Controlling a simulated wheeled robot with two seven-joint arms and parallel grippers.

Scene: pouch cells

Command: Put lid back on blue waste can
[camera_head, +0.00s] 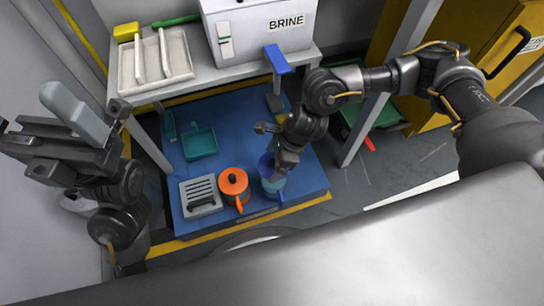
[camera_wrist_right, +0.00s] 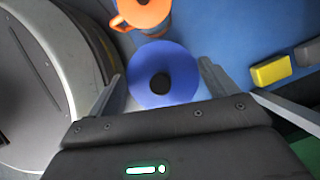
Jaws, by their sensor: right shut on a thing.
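The blue lid (camera_wrist_right: 178,60), a round disc with a black knob, lies between the fingers of my right gripper (camera_wrist_right: 163,82) in the right wrist view. That gripper is shut on the lid. In the head view my right gripper (camera_head: 277,170) is right over the blue waste can (camera_head: 273,187), hiding much of its top. Some blue of the lid (camera_head: 265,163) shows beside the fingers. I cannot tell whether the lid rests on the rim or is just above it. My left gripper (camera_head: 62,150) is raised at the left, away from the can; its finger opening is unclear.
An orange can (camera_head: 233,183) with a black-knobbed lid stands close left of the blue can. A grey slotted tray (camera_head: 200,197) and a teal dustpan (camera_head: 200,143) lie on the blue mat (camera_head: 240,118). A shelf (camera_head: 185,88) with a BRINE box (camera_head: 262,27) stands behind.

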